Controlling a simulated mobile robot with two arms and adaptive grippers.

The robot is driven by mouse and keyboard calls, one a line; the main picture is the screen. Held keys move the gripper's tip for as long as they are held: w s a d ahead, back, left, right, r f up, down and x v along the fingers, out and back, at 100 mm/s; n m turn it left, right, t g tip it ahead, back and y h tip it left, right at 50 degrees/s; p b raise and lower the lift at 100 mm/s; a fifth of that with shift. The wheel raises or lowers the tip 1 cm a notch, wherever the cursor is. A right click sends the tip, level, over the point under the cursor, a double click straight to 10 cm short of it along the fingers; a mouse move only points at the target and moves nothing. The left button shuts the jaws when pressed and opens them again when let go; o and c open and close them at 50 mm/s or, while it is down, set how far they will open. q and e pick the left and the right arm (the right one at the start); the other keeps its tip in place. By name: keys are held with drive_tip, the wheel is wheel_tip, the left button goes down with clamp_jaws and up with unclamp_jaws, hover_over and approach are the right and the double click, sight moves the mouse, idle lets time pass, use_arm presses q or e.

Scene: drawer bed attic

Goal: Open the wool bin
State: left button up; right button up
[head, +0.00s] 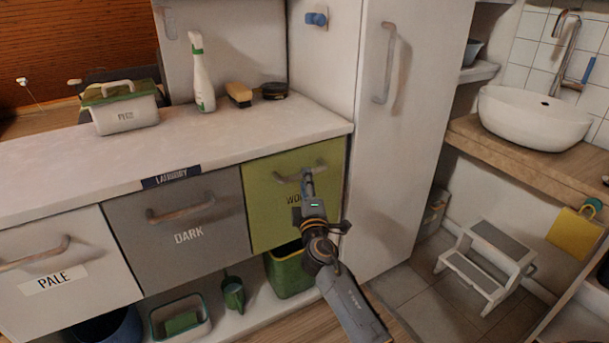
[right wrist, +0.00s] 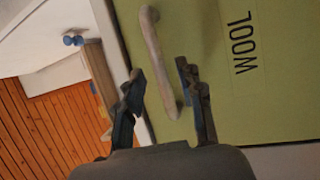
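The wool bin (head: 265,215) has a green front, flush with the cabinet and shut, with a wooden bar handle (head: 290,177) near its top. Its "WOOL" label is partly hidden by my gripper in the head view, but the label reads clearly on the green front in the right wrist view (right wrist: 245,42). My right gripper (head: 307,178) is at the handle. In the right wrist view, its two fingers (right wrist: 160,78) are spread apart, one on each side of the handle bar (right wrist: 157,50), with gaps visible. My left gripper is not in view.
Left of the wool bin are the grey dark bin (head: 180,255) and the white pale bin (head: 60,295). A counter (head: 240,125) with a spray bottle (head: 201,75) and brushes lies above. A tall white cabinet (head: 395,130) stands close on the right. A green bucket (head: 288,275) sits below.

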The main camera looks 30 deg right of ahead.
drive_tip(key=shift+x, duration=1.75)
clamp_jaws()
